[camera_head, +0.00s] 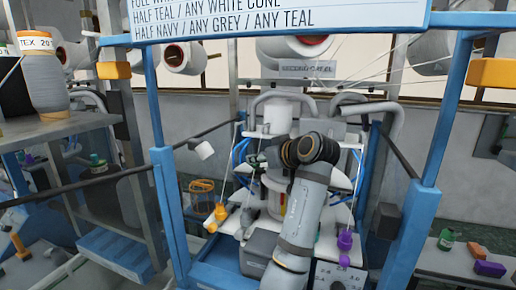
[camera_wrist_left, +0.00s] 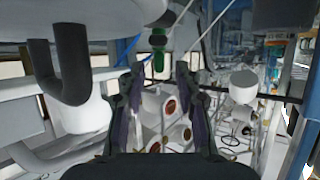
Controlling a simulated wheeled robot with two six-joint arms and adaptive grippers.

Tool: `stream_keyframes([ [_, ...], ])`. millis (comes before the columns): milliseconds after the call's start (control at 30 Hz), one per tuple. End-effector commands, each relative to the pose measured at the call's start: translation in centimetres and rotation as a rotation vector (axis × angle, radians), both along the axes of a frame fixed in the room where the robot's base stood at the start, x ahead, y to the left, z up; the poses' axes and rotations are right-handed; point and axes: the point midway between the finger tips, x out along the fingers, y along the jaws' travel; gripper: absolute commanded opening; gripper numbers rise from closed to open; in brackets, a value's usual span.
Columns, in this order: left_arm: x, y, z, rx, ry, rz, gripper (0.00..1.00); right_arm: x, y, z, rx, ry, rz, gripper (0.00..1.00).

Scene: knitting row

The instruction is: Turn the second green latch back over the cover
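In the left wrist view a green piece (camera_wrist_left: 158,58) with a dark top hangs just beyond my fingertips; it looks like a green latch, but I cannot tell whether it is the second one. My left gripper (camera_wrist_left: 159,75) is open, its two dark fingers apart with nothing between them. The green piece lines up with the gap, slightly above the tips; contact is not visible. In the head view one of my grey arms rises in front of the machine (camera_head: 283,72) and hides much of its middle, and no gripper fingers can be made out. I cannot make out the cover. My right gripper is not visible.
Blue posts (camera_head: 440,130) of a frame flank the machine, with a sign (camera_head: 270,18) across the top. A purple knob (camera_head: 345,240) and an orange knob (camera_head: 221,211) stand low in front. In the wrist view a large dark hook-shaped tube (camera_wrist_left: 72,70) is close at left.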

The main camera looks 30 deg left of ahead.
Motion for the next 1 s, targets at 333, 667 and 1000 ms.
stream_keyframes([
  [333,0.5,1.1,-0.6,0.000,0.000,-0.001,0.33,-2.0,-0.2,0.4,-0.003,0.031,0.000,0.80],
  [667,0.5,1.1,-0.6,0.000,0.000,-0.001,0.00,-1.7,-0.8,0.5,-0.010,0.027,0.002,0.80],
  [1000,0.7,1.0,-0.4,-0.002,0.005,0.079,0.00,-1.5,-0.8,0.8,-0.010,0.022,0.002,0.80],
])
